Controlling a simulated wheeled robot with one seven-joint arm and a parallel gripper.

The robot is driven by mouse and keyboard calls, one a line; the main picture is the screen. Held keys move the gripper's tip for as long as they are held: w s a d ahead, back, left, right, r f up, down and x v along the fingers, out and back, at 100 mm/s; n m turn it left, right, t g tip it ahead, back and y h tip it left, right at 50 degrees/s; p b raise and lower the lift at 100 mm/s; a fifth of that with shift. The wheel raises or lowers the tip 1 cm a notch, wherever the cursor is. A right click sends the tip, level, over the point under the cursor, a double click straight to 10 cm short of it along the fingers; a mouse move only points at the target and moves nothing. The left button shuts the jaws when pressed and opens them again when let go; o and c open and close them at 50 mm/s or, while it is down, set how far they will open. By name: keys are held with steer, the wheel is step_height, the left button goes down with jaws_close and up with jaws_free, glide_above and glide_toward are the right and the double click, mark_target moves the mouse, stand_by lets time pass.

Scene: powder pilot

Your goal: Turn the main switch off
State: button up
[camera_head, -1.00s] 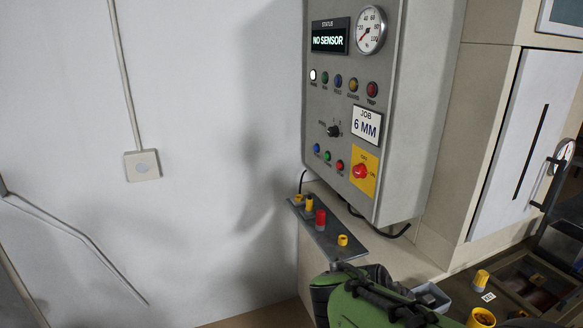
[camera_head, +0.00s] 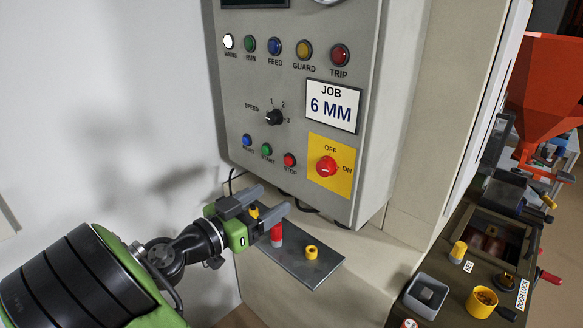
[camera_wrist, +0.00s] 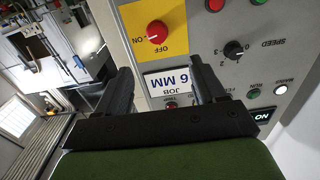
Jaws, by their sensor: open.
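The main switch (camera_head: 327,166) is a red rotary knob on a yellow plate (camera_head: 317,190) marked OFF at the top and ON at the right, low on the grey control panel. The white MAINS lamp (camera_head: 228,41) is lit. My gripper (camera_head: 273,199) is open and empty, left of and below the switch, apart from it. In the wrist view the picture is upside down; the switch (camera_wrist: 158,32) shows beyond the gap between my open fingers (camera_wrist: 161,68).
Close to the switch are the STOP button (camera_head: 289,159), the speed knob (camera_head: 274,117) and the JOB sign (camera_head: 331,106). A shelf (camera_head: 305,272) with a red-topped piece (camera_head: 276,236) and a yellow ring (camera_head: 311,252) lies below the panel. A machine with an orange hopper (camera_head: 550,90) stands right.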

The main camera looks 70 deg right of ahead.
mark_target(322, 171)
steer(key=x, duration=1.6)
steer(key=shift+s+a+p, duration=0.2)
steer(key=shift+s+p, duration=0.1)
steer(key=shift+s, duration=0.05)
steer(key=c, duration=1)
steer(key=shift+c, duration=0.2)
